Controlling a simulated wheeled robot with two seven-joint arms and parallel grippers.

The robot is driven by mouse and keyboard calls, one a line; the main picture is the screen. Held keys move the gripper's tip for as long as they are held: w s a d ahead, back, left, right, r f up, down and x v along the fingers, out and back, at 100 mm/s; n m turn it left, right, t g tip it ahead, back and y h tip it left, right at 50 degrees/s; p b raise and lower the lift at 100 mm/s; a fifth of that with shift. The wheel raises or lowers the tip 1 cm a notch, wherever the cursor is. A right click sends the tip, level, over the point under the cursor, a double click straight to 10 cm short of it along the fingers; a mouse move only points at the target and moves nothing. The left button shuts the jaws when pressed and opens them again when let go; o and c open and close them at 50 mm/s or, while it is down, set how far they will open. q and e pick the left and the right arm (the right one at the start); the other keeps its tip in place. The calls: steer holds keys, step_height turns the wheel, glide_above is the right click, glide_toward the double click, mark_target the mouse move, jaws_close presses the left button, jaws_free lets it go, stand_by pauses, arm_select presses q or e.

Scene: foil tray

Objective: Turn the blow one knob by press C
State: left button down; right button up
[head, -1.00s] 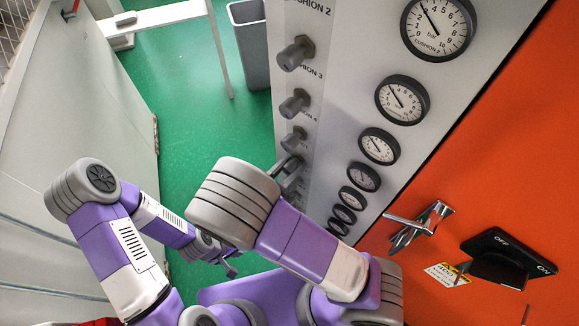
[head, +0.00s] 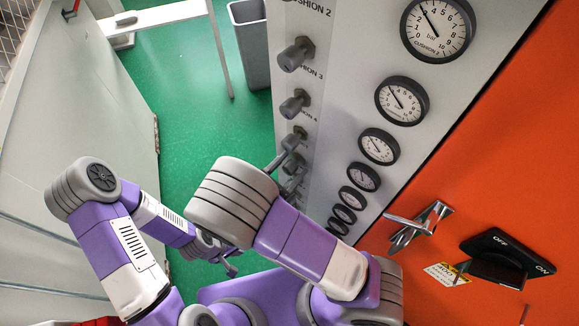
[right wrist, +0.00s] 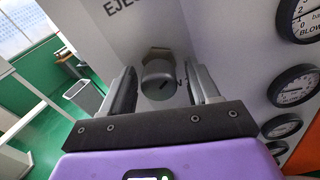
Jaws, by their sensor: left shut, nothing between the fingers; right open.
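A column of grey knobs runs down the grey-white panel in the head view, the clearest one (head: 295,54) near the top. In the right wrist view one grey knob (right wrist: 158,78) lies between the two fingers of my right gripper (right wrist: 163,88), which is open; I see no grip on it. Letters "EJE" show on the panel above that knob; its own full label is hidden. In the head view my right gripper (head: 284,164) is at the knob column, partly hidden by my wrist. My left gripper (head: 229,267) is low, away from the panel, shut and empty.
Round gauges (head: 402,100) run beside the knobs; one in the right wrist view reads "BLOW" (right wrist: 298,18). A metal handle (head: 418,226) and a black on/off switch (head: 497,255) sit on the orange panel. A grey bin (head: 250,42) stands on the green floor.

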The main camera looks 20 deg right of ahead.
steer(key=p+v, duration=0.1)
steer(key=v, duration=0.6)
steer(key=shift+s+a+p, duration=0.2)
steer(key=shift+a+p, duration=0.05)
steer(key=shift+p, duration=0.05)
stand_by(2.2)
